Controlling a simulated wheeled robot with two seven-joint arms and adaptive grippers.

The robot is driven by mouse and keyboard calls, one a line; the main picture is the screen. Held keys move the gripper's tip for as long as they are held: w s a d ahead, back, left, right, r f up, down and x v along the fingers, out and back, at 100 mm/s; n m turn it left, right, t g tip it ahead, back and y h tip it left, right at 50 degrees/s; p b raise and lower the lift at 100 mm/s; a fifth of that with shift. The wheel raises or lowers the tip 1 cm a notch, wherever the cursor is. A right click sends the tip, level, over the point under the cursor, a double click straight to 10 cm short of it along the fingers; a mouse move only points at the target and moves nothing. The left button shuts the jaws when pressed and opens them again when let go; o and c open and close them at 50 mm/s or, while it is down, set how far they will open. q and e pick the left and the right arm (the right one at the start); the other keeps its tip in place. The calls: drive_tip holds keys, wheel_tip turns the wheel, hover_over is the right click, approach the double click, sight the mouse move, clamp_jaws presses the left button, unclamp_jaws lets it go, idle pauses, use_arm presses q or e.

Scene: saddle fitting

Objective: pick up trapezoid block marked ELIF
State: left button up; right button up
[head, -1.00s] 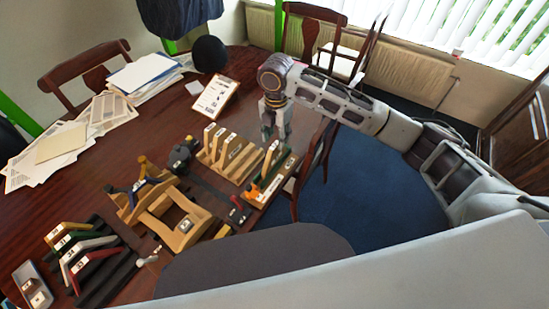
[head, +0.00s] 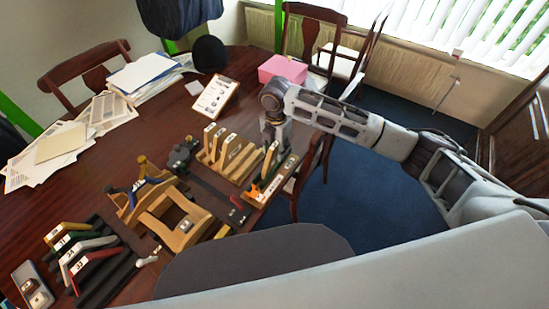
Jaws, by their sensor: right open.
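Several upright blocks with small white labels stand in two wooden racks. Pale wooden blocks (head: 222,146) fill the left rack, and green and orange pieces stand in the right rack (head: 264,193). The labels are too small to read, so I cannot tell which block is marked ELIF. My right gripper (head: 275,142) is open and points down at the far end of the right rack, close to the labelled blocks there. Its fingers are small and partly blend with the blocks, so contact cannot be told. My left gripper is not in view.
A wooden saddle-shaped stand (head: 176,222) is left of the racks. Coloured angled pieces (head: 78,250) lie in a dark holder at the front left. A clipboard (head: 215,97) and a pink box (head: 283,68) are behind. Chairs stand around the table.

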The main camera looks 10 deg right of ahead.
sight(275, 155)
drive_tip(key=shift+a+f, duration=0.1)
drive_tip(key=shift+f, duration=0.6)
drive_tip(key=shift+w+f, duration=0.2)
drive_tip(key=shift+f, duration=1.6)
drive_tip(key=c, duration=0.9)
clamp_jaws()
drive_tip(key=shift+r, duration=0.7)
wheel_tip(275, 155, up, 8)
drive_tip(key=shift+r, duration=0.35)
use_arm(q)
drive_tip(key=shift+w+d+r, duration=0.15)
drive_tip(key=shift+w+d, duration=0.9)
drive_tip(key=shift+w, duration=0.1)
